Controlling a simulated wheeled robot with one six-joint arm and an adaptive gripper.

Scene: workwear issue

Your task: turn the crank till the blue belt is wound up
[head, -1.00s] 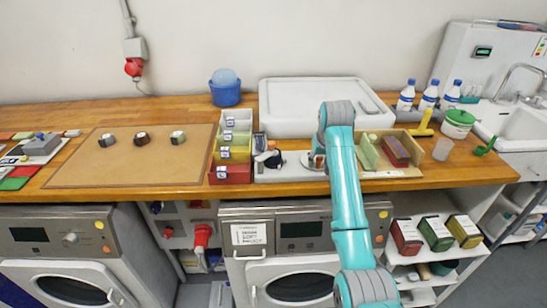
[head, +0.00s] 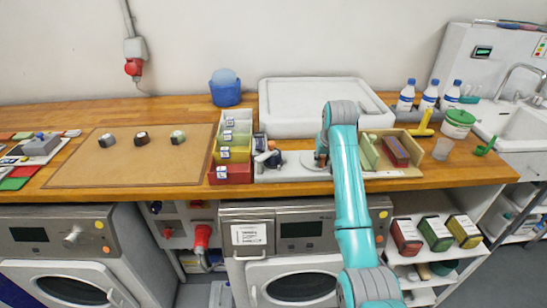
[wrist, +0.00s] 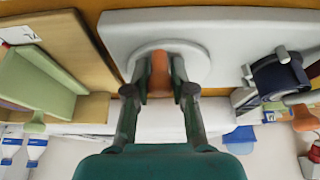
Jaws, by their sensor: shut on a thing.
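My gripper (wrist: 159,85) is shut on an upright orange-brown crank handle (wrist: 159,75) in the wrist view. The handle stands over a pale round disc (wrist: 196,62) on a grey base plate (wrist: 225,30). In the head view my gripper (head: 322,158) is low over the right part of this plate (head: 290,172), and my arm partly hides the crank. A dark blue rolled belt (wrist: 277,78) sits beside the plate's disc at the right of the wrist view, with a grey pin by it. In the head view the roll (head: 268,158) is left of my gripper; how much is wound I cannot tell.
A column of coloured bins (head: 231,172) stands left of the plate. A wooden tray (head: 390,172) with a green piece and a dark red box lies close on the right. The brown mat (head: 110,170) has much free room.

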